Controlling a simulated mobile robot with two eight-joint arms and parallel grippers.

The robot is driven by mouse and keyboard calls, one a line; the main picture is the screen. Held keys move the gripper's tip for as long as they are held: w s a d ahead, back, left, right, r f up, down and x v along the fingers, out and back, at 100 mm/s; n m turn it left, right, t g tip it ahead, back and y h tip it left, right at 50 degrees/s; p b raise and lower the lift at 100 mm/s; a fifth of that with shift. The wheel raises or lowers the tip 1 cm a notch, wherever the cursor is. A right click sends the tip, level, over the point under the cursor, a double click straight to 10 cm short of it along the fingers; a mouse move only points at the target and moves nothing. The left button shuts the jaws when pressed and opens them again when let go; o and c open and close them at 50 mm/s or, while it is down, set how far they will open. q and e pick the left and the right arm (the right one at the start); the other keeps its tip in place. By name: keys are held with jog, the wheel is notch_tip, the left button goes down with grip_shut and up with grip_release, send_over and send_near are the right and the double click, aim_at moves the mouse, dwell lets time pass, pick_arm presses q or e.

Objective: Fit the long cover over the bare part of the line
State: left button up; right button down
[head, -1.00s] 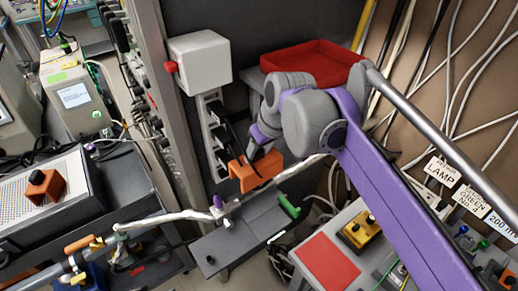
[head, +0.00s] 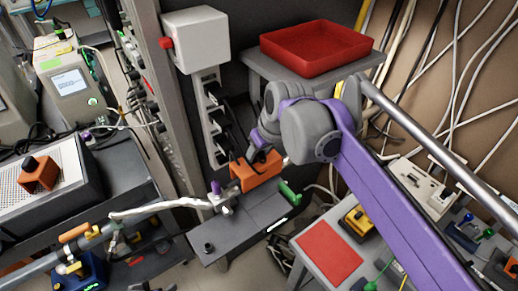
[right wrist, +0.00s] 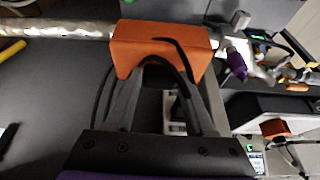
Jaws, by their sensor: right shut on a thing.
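The long orange cover (head: 257,172) is held in my right gripper (head: 264,156), whose fingers are shut on it. In the right wrist view, the cover (right wrist: 160,42) lies across the tips of the gripper (right wrist: 165,72). The pale wrapped line (head: 160,206) runs from the left past a purple-topped fitting (head: 216,188) towards the cover. The cover hides the line behind it; I cannot tell whether it is seated. In the wrist view, the silvery line (right wrist: 55,30) enters at the cover's left. My left gripper is not in view.
A grey bench (head: 245,228) with a green clip (head: 290,192) is under the line. A red tray (head: 315,55) stands behind my arm. A smaller orange block (head: 40,173) sits on the perforated box at left. A white box (head: 196,38) is above the sockets.

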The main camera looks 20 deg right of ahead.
aim_at(259, 164)
jog(key=shift+f+b, duration=1)
jog(key=shift+f, duration=1.15)
jog(key=shift+c, duration=0.9)
grip_release()
jog(key=shift+r, duration=0.1)
jog(key=p+v, duration=0.1)
jog(key=v, duration=0.9)
jog(key=shift+s+r, duration=0.15)
jog(key=shift+r, duration=0.15)
